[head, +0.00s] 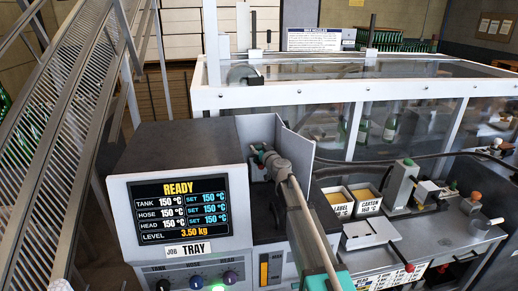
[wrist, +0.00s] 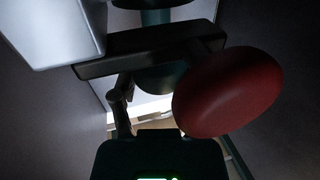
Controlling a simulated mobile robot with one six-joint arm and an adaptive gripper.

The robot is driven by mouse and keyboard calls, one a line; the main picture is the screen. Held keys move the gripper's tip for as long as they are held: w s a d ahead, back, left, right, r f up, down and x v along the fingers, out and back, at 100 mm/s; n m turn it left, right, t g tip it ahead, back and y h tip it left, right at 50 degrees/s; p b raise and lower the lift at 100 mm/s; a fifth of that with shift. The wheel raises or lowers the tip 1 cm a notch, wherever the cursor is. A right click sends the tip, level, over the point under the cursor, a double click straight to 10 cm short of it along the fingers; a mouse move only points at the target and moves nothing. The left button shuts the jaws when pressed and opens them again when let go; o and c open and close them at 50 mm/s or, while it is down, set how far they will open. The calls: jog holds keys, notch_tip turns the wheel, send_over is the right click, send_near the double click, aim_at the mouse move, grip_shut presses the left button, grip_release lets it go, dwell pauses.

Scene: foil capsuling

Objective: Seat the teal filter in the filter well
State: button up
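In the wrist view a dark teal cylinder (wrist: 163,80), which looks like the teal filter, shows dimly behind a dark bar (wrist: 135,52). A red rounded knob (wrist: 228,92) at the bar's right end covers part of the view. My gripper's dark body (wrist: 160,155) fills the bottom centre, and a thin finger linkage rises at its left. The other finger and the fingertips are hidden, so I cannot tell whether it holds the cylinder. In the head view my arm reaches into the recess right of the display.
The grey machine's display (head: 182,208) reads READY, with 150 °C values. An upright grey panel (head: 294,150) borders the recess on the right. Two labelled bins (head: 340,208) and a workbench (head: 440,235) lie further right. A clear-walled enclosure (head: 400,90) stands behind.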

jog(key=o, duration=0.4)
jog(key=v, duration=1.2)
dwell(1.0)
